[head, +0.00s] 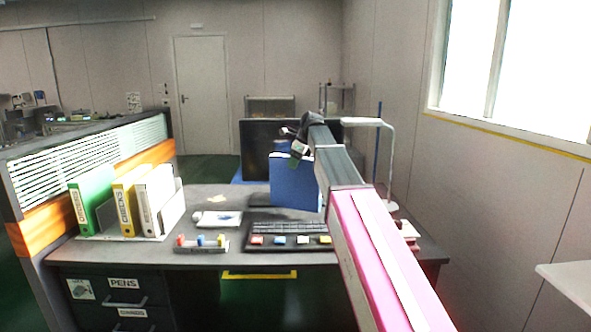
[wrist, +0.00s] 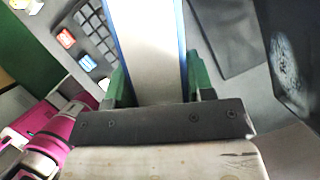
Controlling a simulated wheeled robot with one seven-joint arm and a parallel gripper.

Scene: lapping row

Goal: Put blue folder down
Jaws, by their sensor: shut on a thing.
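The blue folder (head: 295,182) is upright over the back middle of the desk (head: 215,258), in front of a dark monitor. My gripper (head: 299,152) is shut on its upper part. In the wrist view, the folder (wrist: 148,45) shows a pale face with thin blue edges between the green fingers of my gripper (wrist: 157,82). I cannot tell whether the folder's lower edge touches the desk. My arm hides part of the area to its right.
A rack at the desk's left holds a green folder (head: 90,202), a yellow folder (head: 125,203) and a white folder (head: 154,203). A keyboard (head: 288,228) lies in front of the blue folder. A white lamp (head: 391,150) and the monitor (head: 256,135) stand behind.

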